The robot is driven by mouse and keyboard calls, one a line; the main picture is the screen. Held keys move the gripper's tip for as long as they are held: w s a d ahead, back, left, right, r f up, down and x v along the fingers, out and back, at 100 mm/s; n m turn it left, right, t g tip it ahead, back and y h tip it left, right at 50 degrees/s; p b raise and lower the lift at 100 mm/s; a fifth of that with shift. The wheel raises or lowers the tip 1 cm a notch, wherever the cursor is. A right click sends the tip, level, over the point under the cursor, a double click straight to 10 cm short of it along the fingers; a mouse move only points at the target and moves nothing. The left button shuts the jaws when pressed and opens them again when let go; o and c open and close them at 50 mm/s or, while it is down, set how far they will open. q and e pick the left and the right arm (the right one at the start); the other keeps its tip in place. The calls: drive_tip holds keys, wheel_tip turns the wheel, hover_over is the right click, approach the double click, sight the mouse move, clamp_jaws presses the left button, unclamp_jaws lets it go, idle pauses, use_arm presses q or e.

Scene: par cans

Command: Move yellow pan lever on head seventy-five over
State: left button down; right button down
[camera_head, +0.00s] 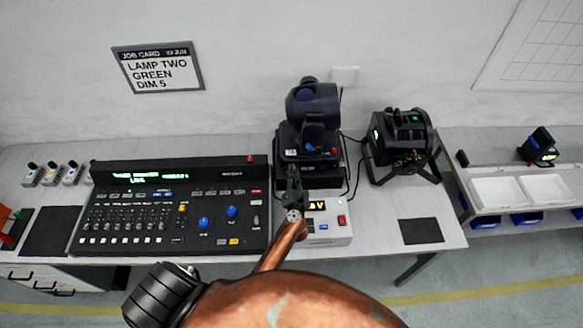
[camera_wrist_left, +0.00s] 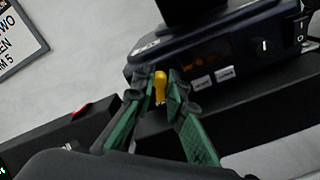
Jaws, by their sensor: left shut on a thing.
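The dark moving head lamp (camera_head: 312,105) stands upright on its base behind the desk's middle. In the left wrist view its base (camera_wrist_left: 230,62) shows an orange display, buttons and a round knob. The yellow pan lever (camera_wrist_left: 159,88) sticks out at the base's lower left corner. My left gripper (camera_head: 294,172) reaches up to the front of that base. In the left wrist view its green fingers (camera_wrist_left: 157,92) are closed on both sides of the yellow lever. In the head view the gripper hides the lever. My right gripper is in neither view.
A lighting console (camera_head: 172,205) lies left of my left gripper. A white power unit (camera_head: 335,220) with a red switch sits just right of it. A black par can (camera_head: 400,145) stands to the right. A job card (camera_head: 157,67) hangs on the wall.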

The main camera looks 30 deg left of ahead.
use_arm(q)
drive_tip(key=shift+w+m+p, duration=0.1)
drive_tip(key=shift+m+p, duration=0.4)
drive_tip(key=shift+m, duration=0.4)
drive_tip(key=shift+d, duration=0.1)
drive_tip(key=c, duration=1.9)
unclamp_jaws()
drive_tip(key=shift+w+f, duration=0.1)
drive_tip(key=shift+c, duration=0.2)
